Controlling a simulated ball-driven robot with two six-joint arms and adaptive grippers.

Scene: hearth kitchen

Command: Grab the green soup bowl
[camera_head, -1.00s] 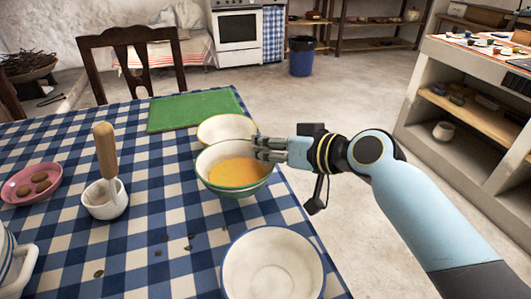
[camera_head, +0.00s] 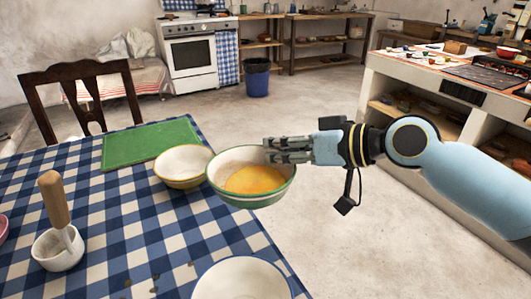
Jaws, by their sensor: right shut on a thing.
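The green soup bowl (camera_head: 250,195) is green outside with a pale inside and holds orange soup (camera_head: 254,179). It hangs level in the air at the right edge of the table. My right gripper (camera_head: 272,151) is shut on the bowl's right rim, with the fingers reaching over the rim from the right. The fingertips inside the bowl are partly hidden. My left gripper is not in view.
A yellow-rimmed bowl (camera_head: 183,165) stands close left of the green bowl, near a green cutting board (camera_head: 150,145). A blue-rimmed white bowl (camera_head: 240,280) stands in front. A mortar with pestle (camera_head: 58,249) is at left. Right of the table is open floor (camera_head: 330,240) before a counter (camera_head: 440,110).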

